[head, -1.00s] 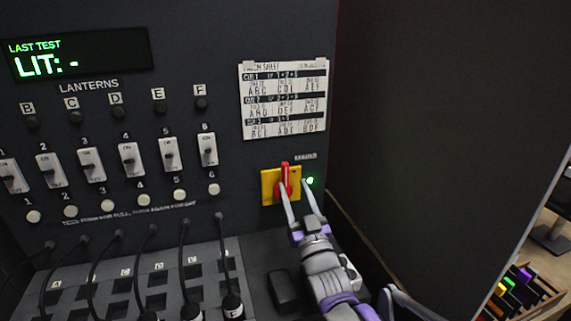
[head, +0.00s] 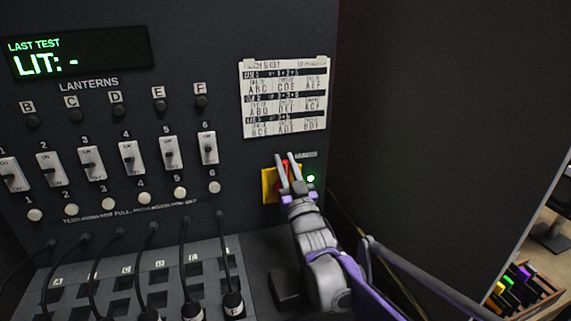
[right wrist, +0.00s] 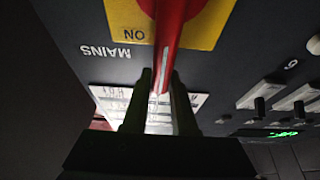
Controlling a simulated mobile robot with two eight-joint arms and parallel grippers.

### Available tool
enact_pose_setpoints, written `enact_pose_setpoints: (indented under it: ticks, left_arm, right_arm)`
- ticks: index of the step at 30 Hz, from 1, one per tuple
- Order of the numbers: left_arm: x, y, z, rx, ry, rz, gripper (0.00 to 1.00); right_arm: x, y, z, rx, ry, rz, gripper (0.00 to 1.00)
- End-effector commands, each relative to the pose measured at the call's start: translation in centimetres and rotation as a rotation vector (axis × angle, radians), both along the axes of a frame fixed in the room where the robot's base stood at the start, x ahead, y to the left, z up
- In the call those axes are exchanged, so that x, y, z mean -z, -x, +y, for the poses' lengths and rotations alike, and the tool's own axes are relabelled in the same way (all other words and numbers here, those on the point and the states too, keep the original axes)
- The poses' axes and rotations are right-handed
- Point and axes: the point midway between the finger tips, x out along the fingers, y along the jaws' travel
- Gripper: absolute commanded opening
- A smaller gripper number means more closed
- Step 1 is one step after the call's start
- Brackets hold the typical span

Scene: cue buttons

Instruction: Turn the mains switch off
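The mains switch has a yellow plate (head: 268,186) and a red handle (head: 285,164), low on the right of the dark panel. The handle points up, beside the word ON in the right wrist view. The yellow plate also shows there (right wrist: 122,22), with the red handle (right wrist: 168,45) coming down between my fingers. My right gripper (head: 286,160) has its fingers close on both sides of the handle and looks shut on it. In the head view the fingers and hand hide part of the switch. A green lamp (head: 310,179) beside it is lit. My left gripper is not in view.
A paper sheet (head: 285,97) hangs above the switch. Rows of white lantern switches (head: 131,157) and round buttons (head: 144,198) are to the left. Black cables (head: 185,260) run to a patch board below. A dark side wall (head: 440,130) stands to the right.

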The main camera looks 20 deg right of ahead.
Motion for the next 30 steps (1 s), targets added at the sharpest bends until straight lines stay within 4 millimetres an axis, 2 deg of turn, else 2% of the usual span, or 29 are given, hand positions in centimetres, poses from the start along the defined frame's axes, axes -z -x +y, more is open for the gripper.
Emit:
enact_pose_setpoints:
  ticks: [1, 3, 4, 30]
  left_arm:
    - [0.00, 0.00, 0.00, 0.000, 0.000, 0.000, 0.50]
    - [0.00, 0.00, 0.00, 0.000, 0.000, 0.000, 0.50]
    - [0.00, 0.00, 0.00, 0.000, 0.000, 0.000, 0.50]
    - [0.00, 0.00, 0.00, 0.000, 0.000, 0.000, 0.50]
  right_arm:
    - [0.00, 0.01, 0.00, 0.000, 0.000, 0.000, 0.15]
    - [0.00, 0.01, 0.00, 0.000, 0.000, 0.000, 0.02]
    - [0.00, 0.01, 0.00, 0.000, 0.000, 0.000, 0.00]
    - [0.02, 0.02, 0.00, 0.000, 0.000, 0.000, 0.00]
